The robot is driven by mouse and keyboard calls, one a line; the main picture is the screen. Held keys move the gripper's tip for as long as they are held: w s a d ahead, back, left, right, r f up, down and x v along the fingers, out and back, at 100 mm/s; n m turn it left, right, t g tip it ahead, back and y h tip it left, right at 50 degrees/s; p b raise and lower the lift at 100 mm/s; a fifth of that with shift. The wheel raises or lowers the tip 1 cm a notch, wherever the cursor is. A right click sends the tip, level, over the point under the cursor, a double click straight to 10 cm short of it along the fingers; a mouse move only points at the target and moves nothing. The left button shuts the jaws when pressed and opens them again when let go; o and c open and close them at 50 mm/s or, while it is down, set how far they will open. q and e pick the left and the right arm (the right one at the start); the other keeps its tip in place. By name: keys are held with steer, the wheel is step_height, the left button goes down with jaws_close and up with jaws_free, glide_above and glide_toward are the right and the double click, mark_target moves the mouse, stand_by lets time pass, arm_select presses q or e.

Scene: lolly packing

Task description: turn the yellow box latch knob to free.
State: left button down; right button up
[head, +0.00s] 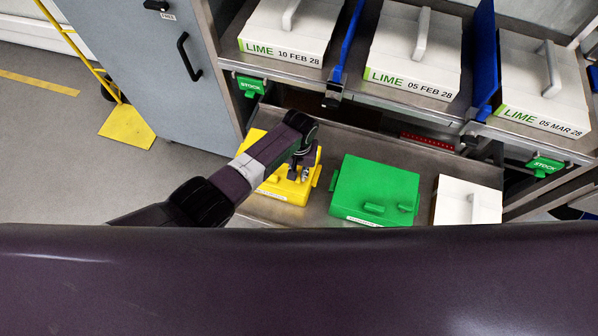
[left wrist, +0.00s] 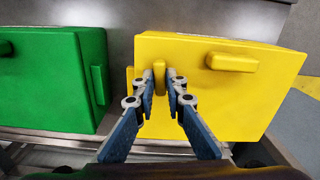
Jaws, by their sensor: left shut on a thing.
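The yellow box (head: 290,192) sits on the lower metal shelf, left of the green box. Its front fills the middle of the left wrist view (left wrist: 205,110). The yellow latch knob (left wrist: 159,77) is a small bar standing up and down in the left wrist view. My left gripper (left wrist: 161,80) has a finger on each side of this knob and is shut on it. In the head view the left gripper (head: 300,165) is over the yellow box, and its wrist hides part of the box and the knob. My right gripper is not in view.
A yellow bar handle (left wrist: 232,62) is beside the knob. The green box (head: 375,188) and a white box (head: 470,202) share the lower shelf (head: 325,135). White LIME boxes (head: 415,50) stand on the upper shelf, with blue dividers (head: 484,55) between. A grey cabinet (head: 165,70) is at left.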

mark_target(299, 176)
arm_select(q)
steer(key=shift+m, duration=0.6)
steer(key=c, duration=2)
jaws_free()
steer(key=shift+o, duration=0.2)
step_height(299, 176, up, 12)
